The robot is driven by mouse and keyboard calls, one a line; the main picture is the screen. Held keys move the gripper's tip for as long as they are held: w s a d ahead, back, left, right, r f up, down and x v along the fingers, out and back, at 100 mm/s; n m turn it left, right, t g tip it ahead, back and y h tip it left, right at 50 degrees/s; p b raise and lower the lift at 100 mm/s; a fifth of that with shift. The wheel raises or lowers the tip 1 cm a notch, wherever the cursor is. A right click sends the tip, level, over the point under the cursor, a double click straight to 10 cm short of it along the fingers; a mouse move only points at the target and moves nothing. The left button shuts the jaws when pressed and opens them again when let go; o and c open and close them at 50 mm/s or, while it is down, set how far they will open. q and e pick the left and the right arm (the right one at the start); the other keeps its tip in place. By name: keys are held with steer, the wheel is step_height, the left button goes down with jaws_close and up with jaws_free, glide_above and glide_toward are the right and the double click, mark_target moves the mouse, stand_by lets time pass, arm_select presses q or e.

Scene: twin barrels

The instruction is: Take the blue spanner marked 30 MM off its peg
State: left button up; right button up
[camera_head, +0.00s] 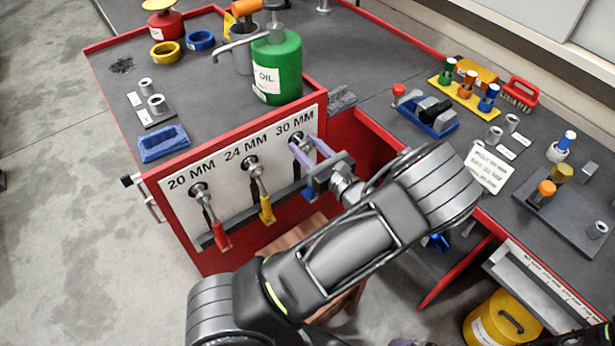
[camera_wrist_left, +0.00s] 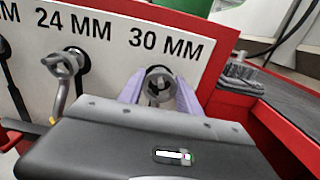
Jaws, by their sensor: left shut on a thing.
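The spanner marked 30 MM has a grey metal head (camera_wrist_left: 160,85), which shows in the left wrist view at the peg below the 30 MM label. Part of its blue handle (camera_head: 309,193) shows in the head view below my gripper. My left gripper (camera_head: 310,150) reaches the panel from the right, its two pale purple fingers on either side of the spanner's upper end, shut on it. My gripper's body hides most of the spanner's shaft. The spanner is still at its peg. My right gripper is not clearly visible.
A red-handled spanner (camera_head: 220,236) hangs under 20 MM and a yellow-handled one (camera_head: 266,208) under 24 MM, close to the left. A dark rail (camera_head: 240,228) runs across the lower panel (camera_head: 178,205). A green oil can (camera_head: 276,68) stands on the bench above.

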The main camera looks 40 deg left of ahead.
arm_select(q)
steer(key=shift+s+d+r+p, duration=0.2)
steer(key=shift+d+p, duration=0.1)
steer(key=shift+d, duration=0.35)
steer(key=shift+s+d+r+p, duration=0.2)
steer(key=shift+d+p, duration=0.1)
steer(key=shift+d, duration=0.3)
steer(key=shift+d, duration=0.1)
steer(key=p+v, duration=0.1)
steer(key=v, duration=0.6)
